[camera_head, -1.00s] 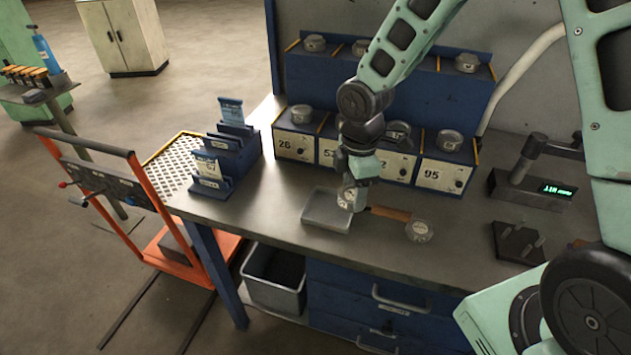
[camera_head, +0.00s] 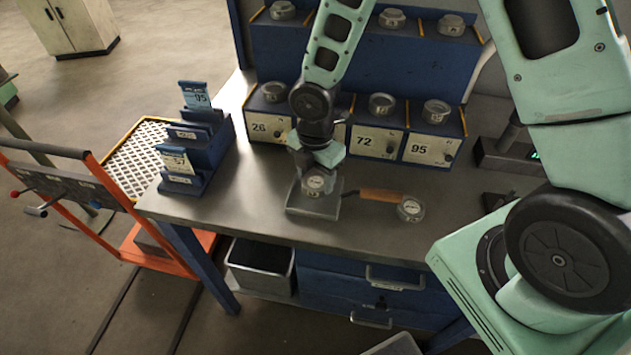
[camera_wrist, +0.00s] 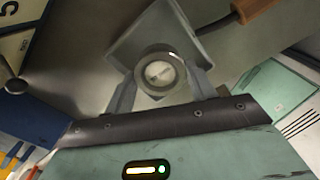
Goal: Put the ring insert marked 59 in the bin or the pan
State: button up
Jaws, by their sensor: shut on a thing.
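My gripper (camera_head: 314,186) is shut on a round metal ring insert (camera_wrist: 160,73), held between both fingers. The insert also shows in the head view (camera_head: 315,183), but its marking is not legible. In the head view, it appears over the small grey square pan (camera_head: 300,210). The pan shows behind the insert in the wrist view (camera_wrist: 143,45); I cannot tell whether they touch. The pan's wooden handle (camera_head: 382,195) points right. A grey open bin (camera_head: 262,283) stands below the bench, left of the blue drawers.
Another round insert (camera_head: 411,209) lies on the bench (camera_head: 250,210) beside the handle. Numbered blue stations (camera_head: 376,143) with round pieces line the back. A blue card rack (camera_head: 200,150) stands left, by an orange-framed trolley (camera_head: 100,195). The bench front left is clear.

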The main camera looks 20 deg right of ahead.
jog(key=shift+f, duration=1.15)
jog(key=shift+f, duration=0.15)
jog(key=o, duration=1.4)
jog(key=shift+o, duration=0.2)
